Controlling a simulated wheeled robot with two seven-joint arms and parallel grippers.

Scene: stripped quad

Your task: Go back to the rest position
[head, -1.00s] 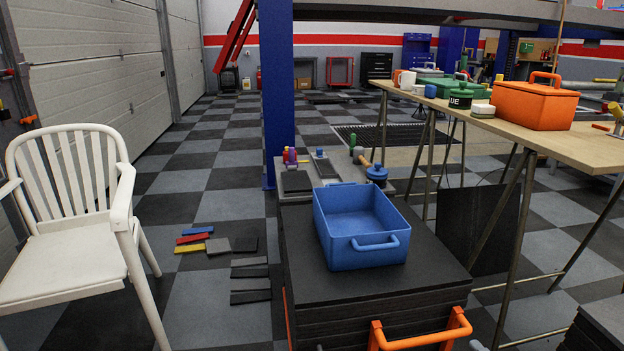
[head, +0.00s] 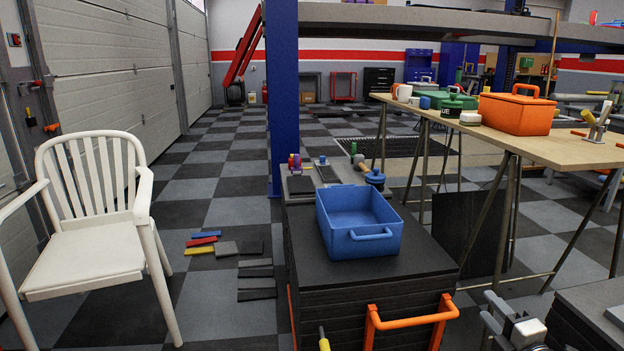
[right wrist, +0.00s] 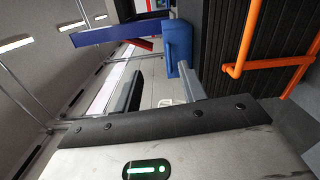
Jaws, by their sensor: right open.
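My right gripper (head: 490,311) shows at the bottom right of the head view, in front of the black stack and beside the orange handle. Its jaws are open and nothing shows between them. My left gripper is not in the head view. A blue bin (head: 357,247) stands upright on top of the black stack (head: 300,254), clear of my right gripper.
An orange handle (head: 412,316) sticks out from the stack's front. A wooden table (head: 560,150) at right carries an orange box (head: 516,114). A white chair (head: 90,262) stands at left.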

